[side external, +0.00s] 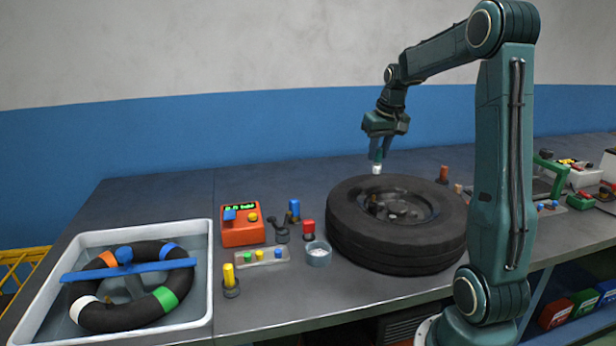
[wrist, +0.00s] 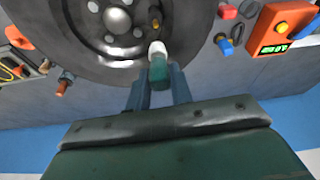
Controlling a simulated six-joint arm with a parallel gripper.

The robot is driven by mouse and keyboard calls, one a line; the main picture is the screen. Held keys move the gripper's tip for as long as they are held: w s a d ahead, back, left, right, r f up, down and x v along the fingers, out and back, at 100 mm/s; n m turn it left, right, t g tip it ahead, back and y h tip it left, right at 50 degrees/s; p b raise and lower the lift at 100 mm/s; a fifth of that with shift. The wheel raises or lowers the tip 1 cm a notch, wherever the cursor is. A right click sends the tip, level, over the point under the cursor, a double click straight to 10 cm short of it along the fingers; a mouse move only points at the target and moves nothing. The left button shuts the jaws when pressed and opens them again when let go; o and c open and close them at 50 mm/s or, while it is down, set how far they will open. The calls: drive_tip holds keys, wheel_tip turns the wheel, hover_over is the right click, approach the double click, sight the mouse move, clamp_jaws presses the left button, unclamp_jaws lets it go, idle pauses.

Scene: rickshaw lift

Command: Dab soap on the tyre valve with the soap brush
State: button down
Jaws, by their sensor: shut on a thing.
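The tyre (side external: 395,225) lies flat on its side on the bench, with its grey wheel hub (wrist: 117,20) facing up. A small yellow-brown tip, likely the tyre valve (wrist: 155,22), shows on the wheel beside the hub in the wrist view. My gripper (side external: 378,160) is shut on the soap brush (wrist: 158,70), which has a green handle and a white tip (side external: 377,169). The brush points down above the far rim of the tyre. In the wrist view its white tip is just beside the valve; I cannot tell whether they touch. A small cup with white contents (side external: 318,256) stands left of the tyre.
An orange gauge box (side external: 242,232), a small tray of coloured caps (side external: 262,257) and a yellow-topped tool (side external: 230,282) stand left of the cup. A white basin (side external: 205,300) holds a banded inner tube. Other boxes and tools crowd the right end.

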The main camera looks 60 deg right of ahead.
sight(378, 166)
drive_tip(key=shift+f, duration=0.15)
drive_tip(key=shift+f, duration=2.85)
drive_tip(key=shift+f, duration=0.55)
drive_tip(key=shift+r, duration=0.15)
drive_tip(key=shift+r, duration=3.4)
